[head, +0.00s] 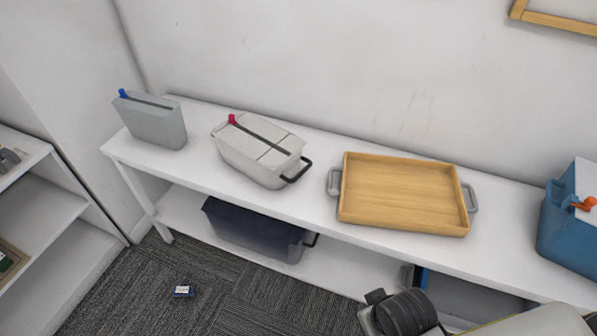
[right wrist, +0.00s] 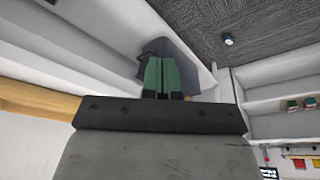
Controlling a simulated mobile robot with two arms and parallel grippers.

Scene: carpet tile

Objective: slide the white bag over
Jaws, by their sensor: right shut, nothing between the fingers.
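No soft bag shows clearly. The white thing in the head view is a boxy, light container (head: 262,153) with a ribbed lid, a dark strip, a red knob and a black handle at its right end. It stands on the long white shelf's top (head: 310,205), left of the middle. My right gripper (right wrist: 162,76) shows in the right wrist view, its green fingers together and empty. A dark container (right wrist: 182,52) lies beyond the fingertips; I cannot tell whether they touch. In the head view only part of my right arm shows at bottom right. My left gripper is out of view.
A grey container (head: 155,122) with a blue cap stands to the left. A wooden tray (head: 402,195) lies to the right, a blue jug (head: 573,225) at the far right. A dark bin (head: 252,232) sits on the lower shelf. A small box (head: 183,291) lies on the carpet.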

